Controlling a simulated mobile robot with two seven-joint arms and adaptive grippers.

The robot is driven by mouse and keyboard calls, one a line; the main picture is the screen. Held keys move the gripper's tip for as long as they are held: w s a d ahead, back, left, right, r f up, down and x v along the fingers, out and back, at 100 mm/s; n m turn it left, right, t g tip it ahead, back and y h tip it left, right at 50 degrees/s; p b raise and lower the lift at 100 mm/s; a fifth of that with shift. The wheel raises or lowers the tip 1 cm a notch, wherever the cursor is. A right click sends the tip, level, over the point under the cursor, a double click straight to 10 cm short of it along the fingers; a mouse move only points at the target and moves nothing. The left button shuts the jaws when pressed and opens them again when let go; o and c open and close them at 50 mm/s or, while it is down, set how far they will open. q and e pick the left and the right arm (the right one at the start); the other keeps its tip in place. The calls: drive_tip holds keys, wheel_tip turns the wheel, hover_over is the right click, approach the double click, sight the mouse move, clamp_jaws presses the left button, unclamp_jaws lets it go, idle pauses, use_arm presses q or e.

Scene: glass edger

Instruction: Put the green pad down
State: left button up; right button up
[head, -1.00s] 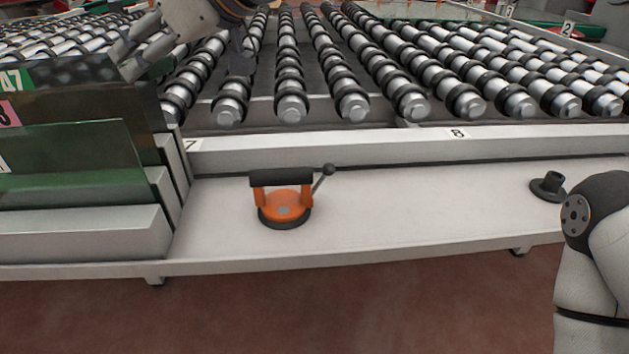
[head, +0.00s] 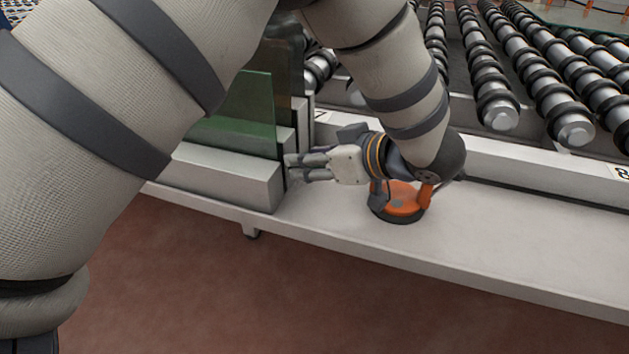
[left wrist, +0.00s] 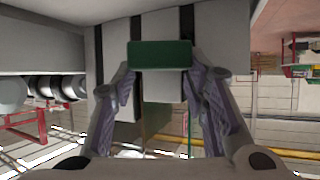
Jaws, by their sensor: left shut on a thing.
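The green pad (left wrist: 160,54) is a small dark green block, seen in the left wrist view between my left fingertips. My left gripper (left wrist: 160,76) is shut on it. In the head view my left gripper (head: 300,167) points left, low over the white front ledge (head: 480,235), close to the right end of the slotted glass rack. The pad cannot be made out in the head view. I cannot tell whether it touches the rack. My right gripper is not in view.
An orange suction lifter (head: 402,203) stands on the ledge under my left wrist, partly hidden. Green glass (head: 240,115) stands upright in the rack (head: 225,178) at left. Roller rows (head: 490,85) lie behind. The ledge right of the lifter is clear.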

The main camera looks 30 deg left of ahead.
sight(314, 196)
use_arm(q)
drive_tip(key=shift+f, duration=2.5)
drive_tip(key=shift+f+b, duration=0.1)
drive_tip(key=shift+b, duration=0.2)
drive_tip(key=o, duration=0.6)
drive_tip(key=shift+d+r, duration=0.15)
drive_tip(key=shift+r, duration=0.1)
drive_tip(key=v, duration=1.1)
drive_tip(key=shift+d+r, duration=0.1)
drive_tip(key=shift+d, duration=0.25)
